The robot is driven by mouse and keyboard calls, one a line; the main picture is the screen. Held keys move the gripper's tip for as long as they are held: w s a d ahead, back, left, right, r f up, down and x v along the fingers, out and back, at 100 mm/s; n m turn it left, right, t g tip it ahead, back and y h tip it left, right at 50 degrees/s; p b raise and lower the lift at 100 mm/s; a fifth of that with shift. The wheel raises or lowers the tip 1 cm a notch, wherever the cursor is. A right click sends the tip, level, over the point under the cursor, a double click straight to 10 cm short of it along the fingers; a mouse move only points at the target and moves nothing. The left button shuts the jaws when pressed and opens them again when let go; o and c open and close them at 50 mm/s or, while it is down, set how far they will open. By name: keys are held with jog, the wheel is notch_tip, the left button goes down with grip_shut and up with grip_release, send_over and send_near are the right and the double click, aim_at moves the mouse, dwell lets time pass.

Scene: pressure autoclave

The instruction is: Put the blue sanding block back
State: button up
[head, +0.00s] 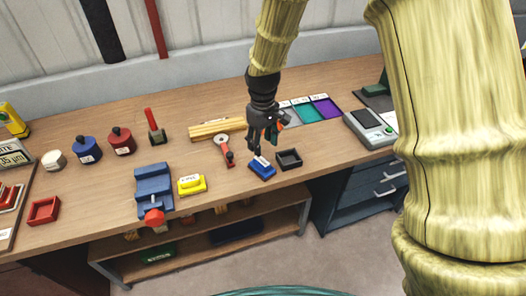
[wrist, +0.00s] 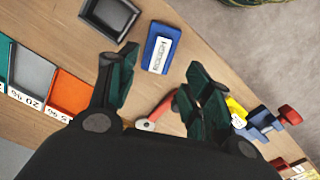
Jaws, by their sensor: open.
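The blue sanding block (head: 262,171) has a white label on top and lies on the wooden bench near its front edge. In the wrist view the block (wrist: 160,48) lies just beyond the fingertips, towards the top of the picture. A small empty black tray (head: 289,160) sits close beside the block, to its right in the head view; it also shows in the wrist view (wrist: 109,16). My gripper (head: 264,141) is open and empty above the bench, just behind and above the block. Its two spread fingers (wrist: 161,66) show in the wrist view.
A yellow labelled block (head: 192,184) and a blue vise (head: 153,186) stand left of the blue block. A red-handled tool (head: 225,148) lies close by. Coloured bins (head: 305,112) and a scale (head: 372,128) are to the right. An empty red tray (head: 44,211) lies far left.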

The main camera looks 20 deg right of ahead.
jog(key=shift+r+b, duration=0.3)
jog(key=shift+r, duration=1.2)
